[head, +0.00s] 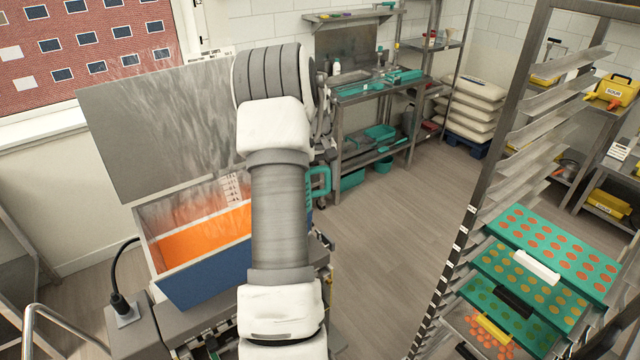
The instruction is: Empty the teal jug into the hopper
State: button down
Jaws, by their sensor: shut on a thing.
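The hopper (207,276) is an open box with a blue front at the left in the head view. Orange liquid (200,242) lies inside it, and its large grey lid (150,130) stands raised behind. A teal handle, seemingly of the teal jug (319,183), shows just right of my arm, near the hopper's right end. The jug's body is hidden behind my arm, so its tilt and contents cannot be told.
A rack of teal trays with candies (555,250) stands at the right. A steel workbench (375,95) with teal items stands at the back, beside stacked white sacks (470,105). A metal rail (60,318) is at the lower left. Open floor (385,235) lies between hopper and rack.

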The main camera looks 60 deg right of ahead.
jog(key=shift+w+a+r+g+h, duration=0.35)
jog(key=shift+r+g+h, duration=0.1)
jog(key=shift+r, duration=0.2)
jog(key=shift+w+a+r+g+h, duration=0.25)
jog(key=shift+w+r+g+h, duration=0.15)
jog(key=shift+r, duration=0.25)
jog(key=shift+w+a+r+g+h+b, duration=0.35)
jog(key=shift+w+a+r+g, duration=0.1)
jog(key=shift+r, duration=0.05)
jog(key=shift+w+a+r, duration=0.15)
jog(key=shift+a+r, duration=0.05)
jog(key=shift+r, duration=0.15)
jog(key=shift+w+a+r+g+h, duration=0.7)
jog(key=shift+w+a+g+h, duration=0.1)
jog(key=shift+w+g, duration=0.1)
